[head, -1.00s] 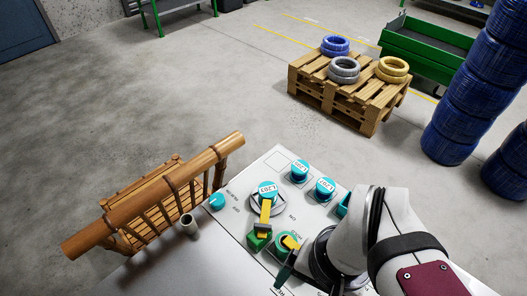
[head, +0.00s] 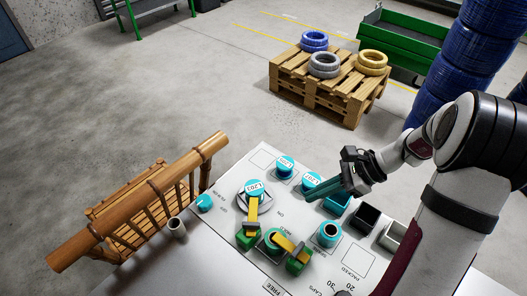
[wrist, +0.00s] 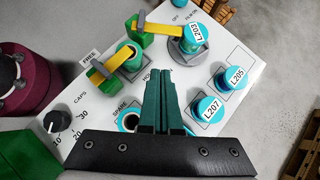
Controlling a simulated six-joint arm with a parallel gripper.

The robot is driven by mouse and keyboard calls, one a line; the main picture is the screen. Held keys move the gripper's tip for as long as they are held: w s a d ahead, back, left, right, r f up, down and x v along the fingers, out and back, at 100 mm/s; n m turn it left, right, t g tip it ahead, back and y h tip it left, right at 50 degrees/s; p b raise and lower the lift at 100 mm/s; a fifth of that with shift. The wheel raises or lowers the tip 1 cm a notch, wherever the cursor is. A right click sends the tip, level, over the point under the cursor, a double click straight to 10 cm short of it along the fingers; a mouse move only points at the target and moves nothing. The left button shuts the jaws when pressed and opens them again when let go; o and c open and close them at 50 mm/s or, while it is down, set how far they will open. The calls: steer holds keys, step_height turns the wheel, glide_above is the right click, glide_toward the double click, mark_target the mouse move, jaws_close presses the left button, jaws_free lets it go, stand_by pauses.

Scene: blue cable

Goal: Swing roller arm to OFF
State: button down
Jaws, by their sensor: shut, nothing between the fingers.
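A yellow arm (head: 251,212) runs from the teal knob L203 (head: 254,188) toward a green block (head: 247,238), with OFF to its left and ON to its right. It also shows in the wrist view (wrist: 158,28). A second yellow arm (head: 287,244) joins a teal cylinder (head: 271,241) and a green block (head: 298,262), near HOLD and FREE. I cannot tell which arm is meant. My gripper (head: 311,196) is shut and empty, close to the teal knob L207 (head: 311,180), apart from both yellow arms. Its fingers (wrist: 160,70) point toward the panel in the wrist view.
A pallet (head: 325,88) with tyre-like rings stands behind.

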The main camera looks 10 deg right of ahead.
mark_target(254, 220)
steer(key=shift+w+d+f+m, duration=0.2)
steer(key=shift+d+f+m, duration=0.1)
steer(key=shift+d+f, duration=0.1)
steer(key=shift+a, duration=0.15)
steer(key=x, duration=0.9)
steer(key=shift+a+f, duration=0.25)
steer(key=shift+a, duration=0.05)
steer(key=a, duration=0.2)
steer(key=shift+w+a+f, duration=0.1)
steer(key=shift+w+a, duration=0.15)
steer(key=shift+a, duration=0.05)
steer(key=shift+w+a, duration=0.1)
steer(key=shift+a, duration=0.6)
